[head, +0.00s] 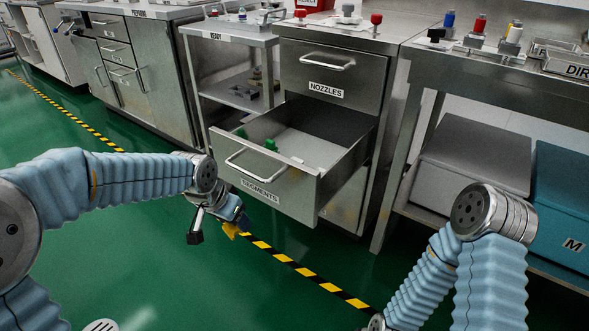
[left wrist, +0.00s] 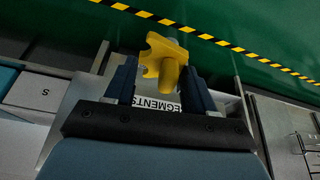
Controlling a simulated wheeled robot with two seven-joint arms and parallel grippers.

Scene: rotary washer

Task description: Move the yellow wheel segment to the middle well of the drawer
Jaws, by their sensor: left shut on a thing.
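The yellow wheel segment (head: 231,230) is held in my left gripper (head: 234,220), low in front of the open drawer (head: 262,187) labelled SEGMENTS, outside it. In the left wrist view the segment (left wrist: 163,62) sits between the two dark fingers of my left gripper (left wrist: 160,80), with the drawer's label (left wrist: 157,104) partly behind it. Inside the drawer are green pieces (head: 270,145) and a pale floor; the separate wells cannot be made out clearly. My right arm runs off the bottom edge, and its gripper is out of the picture.
A closed NOZZLES drawer (head: 330,75) is above the open one. A READY shelf unit (head: 228,38) stands to the left. A workbench with a blue box (head: 562,190) under it stands to the right. The green floor in front is clear, with a striped tape line (head: 285,259).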

